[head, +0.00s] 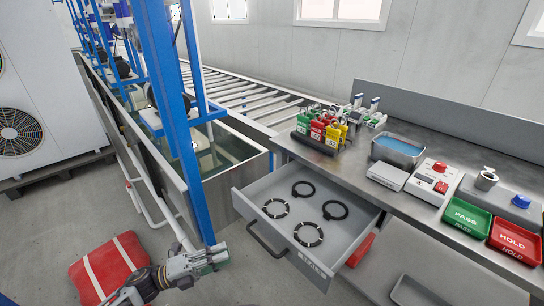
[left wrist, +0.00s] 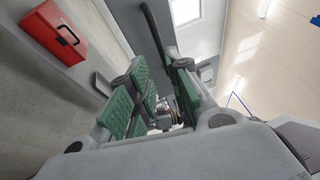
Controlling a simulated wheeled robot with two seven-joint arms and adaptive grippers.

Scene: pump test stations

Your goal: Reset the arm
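My left gripper (head: 212,259) is at the lower left of the head view, in front of the open grey drawer (head: 262,198) and left of its dark handle (head: 266,243). It is apart from the handle. In the left wrist view its green-padded fingers (left wrist: 160,98) stand apart with a gap between them, and I see nothing held. The drawer holds two black rings (head: 303,189) and two pale segmented rings (head: 308,234). My right gripper is not in view.
A blue post (head: 180,130) and a water tank (head: 225,150) stand behind the gripper. A red mat with white stripes (head: 105,265) lies on the floor. A red case (left wrist: 55,35) shows below.

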